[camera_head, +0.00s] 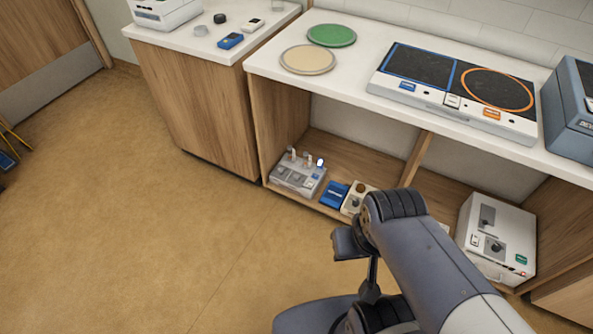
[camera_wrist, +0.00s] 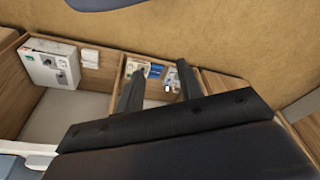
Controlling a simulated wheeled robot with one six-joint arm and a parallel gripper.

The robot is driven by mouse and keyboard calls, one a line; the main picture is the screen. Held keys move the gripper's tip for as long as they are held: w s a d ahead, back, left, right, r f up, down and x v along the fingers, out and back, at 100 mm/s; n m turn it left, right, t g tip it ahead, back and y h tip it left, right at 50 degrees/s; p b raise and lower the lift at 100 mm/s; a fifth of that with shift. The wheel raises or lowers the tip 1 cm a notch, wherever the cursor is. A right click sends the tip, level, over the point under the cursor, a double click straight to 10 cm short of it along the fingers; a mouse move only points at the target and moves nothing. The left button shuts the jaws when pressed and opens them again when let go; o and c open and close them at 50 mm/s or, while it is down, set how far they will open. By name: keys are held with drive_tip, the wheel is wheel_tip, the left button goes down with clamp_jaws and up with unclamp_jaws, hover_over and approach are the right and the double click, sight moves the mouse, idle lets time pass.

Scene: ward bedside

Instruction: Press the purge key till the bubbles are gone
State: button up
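My gripper (camera_wrist: 160,70) shows in the wrist view with its two dark fingers apart and nothing between them. Beyond the fingers are small devices on the low shelf, some way off. In the head view a grey device (camera_head: 298,178) with several small upright parts sits on that shelf, left of a blue box (camera_head: 335,194) and a small beige unit with a dial (camera_head: 355,200). A white box with a panel (camera_head: 495,240) stands in the right bay; it also shows in the wrist view (camera_wrist: 48,65). I cannot make out a purge key or any bubbles.
Above the shelf, the white counter (camera_head: 345,83) holds a green disc (camera_head: 332,35), a beige disc (camera_head: 307,60), a two-zone panel (camera_head: 455,85) and a blue-grey box (camera_head: 570,110). A wooden divider (camera_head: 417,157) splits the bays.

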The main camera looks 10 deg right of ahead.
drive_tip(key=shift+s+f, duration=0.1)
clamp_jaws()
idle(1.4)
